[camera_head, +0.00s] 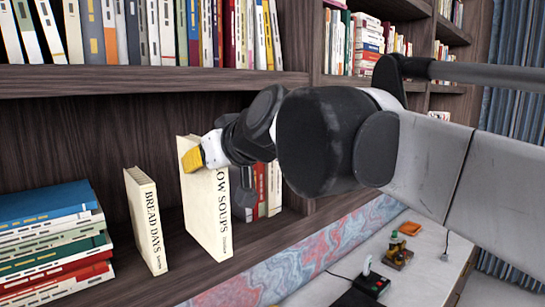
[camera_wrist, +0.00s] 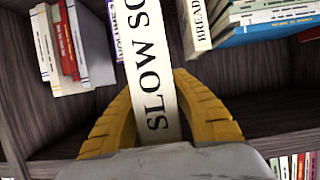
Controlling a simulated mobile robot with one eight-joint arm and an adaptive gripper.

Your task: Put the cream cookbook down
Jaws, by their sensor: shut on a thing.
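The cream cookbook with "SLOW SOUPS" on its spine (camera_head: 208,212) is upright over the lower shelf. Its bottom edge is at or very close to the shelf board; I cannot tell whether it touches. My gripper (camera_head: 196,157) is shut on its upper part, with a yellow finger showing at the top left. In the wrist view, the yellow fingers of my gripper (camera_wrist: 158,95) lie on both sides of the book's spine (camera_wrist: 150,62). A second cream book, "BREAD DAYS" (camera_head: 147,222), stands upright to the left, apart from it.
A flat stack of books (camera_head: 50,240) lies at the far left of the shelf. Several upright books (camera_head: 268,190) stand behind my gripper to the right. The upper shelf board (camera_head: 140,78) runs above. Bare shelf (camera_head: 180,285) lies in front of the books.

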